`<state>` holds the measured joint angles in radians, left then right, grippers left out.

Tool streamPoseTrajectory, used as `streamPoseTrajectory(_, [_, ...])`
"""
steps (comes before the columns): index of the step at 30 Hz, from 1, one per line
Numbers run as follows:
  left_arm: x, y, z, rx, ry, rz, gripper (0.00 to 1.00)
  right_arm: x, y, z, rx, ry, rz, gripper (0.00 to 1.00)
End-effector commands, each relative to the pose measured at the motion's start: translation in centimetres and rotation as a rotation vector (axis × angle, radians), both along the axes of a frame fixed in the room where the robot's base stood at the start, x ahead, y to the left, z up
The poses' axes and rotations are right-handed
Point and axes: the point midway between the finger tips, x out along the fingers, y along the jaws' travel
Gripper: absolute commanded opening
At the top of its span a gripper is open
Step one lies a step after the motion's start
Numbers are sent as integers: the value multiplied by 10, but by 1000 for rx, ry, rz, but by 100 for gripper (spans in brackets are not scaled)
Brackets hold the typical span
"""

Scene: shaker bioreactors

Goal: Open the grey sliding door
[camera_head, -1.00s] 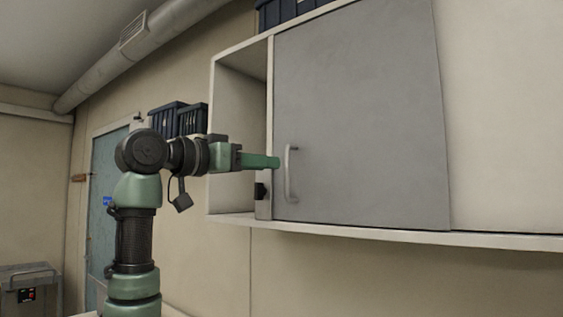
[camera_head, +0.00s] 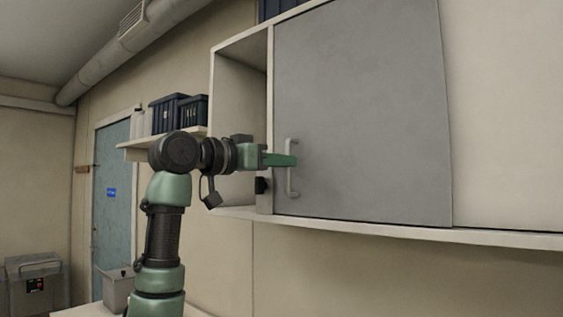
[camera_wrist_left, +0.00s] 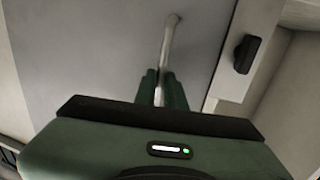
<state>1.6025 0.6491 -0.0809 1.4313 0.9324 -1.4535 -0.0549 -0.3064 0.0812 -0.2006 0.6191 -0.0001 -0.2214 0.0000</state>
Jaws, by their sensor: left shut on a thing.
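The grey sliding door (camera_head: 370,110) is a flat panel on the front of a white wall cabinet. It covers the middle of the cabinet, and the left compartment is uncovered. A light vertical bar handle (camera_head: 289,182) sits near the door's left edge. My left gripper (camera_head: 292,161) reaches in from the left at the handle. In the left wrist view its two green fingers (camera_wrist_left: 161,88) are closed on either side of the handle (camera_wrist_left: 168,45), gripping its bar. My right gripper is not in view.
The white cabinet (camera_head: 240,212) has a dark latch-like block (camera_head: 261,186) on its frame left of the handle. A shelf (camera_head: 170,139) with dark bins (camera_head: 180,113) is at the left. A blue-green room door (camera_head: 117,200) and a grey metal box (camera_head: 35,285) stand farther back.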

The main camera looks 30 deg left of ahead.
Motion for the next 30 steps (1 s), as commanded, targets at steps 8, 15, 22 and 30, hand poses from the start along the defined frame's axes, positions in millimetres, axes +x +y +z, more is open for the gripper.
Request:
streamPoseTrajectory(8, [0, 0, 0, 0, 0, 0, 0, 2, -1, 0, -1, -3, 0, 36])
streamPoseTrajectory(15, [0, 0, 0, 0, 0, 0, 0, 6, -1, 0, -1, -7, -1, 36])
streamPoseTrajectory(22, [0, 0, 0, 0, -1, 0, 0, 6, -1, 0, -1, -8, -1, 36])
streamPoseTrajectory(30, [0, 0, 0, 0, -1, 0, 0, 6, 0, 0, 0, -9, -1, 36])
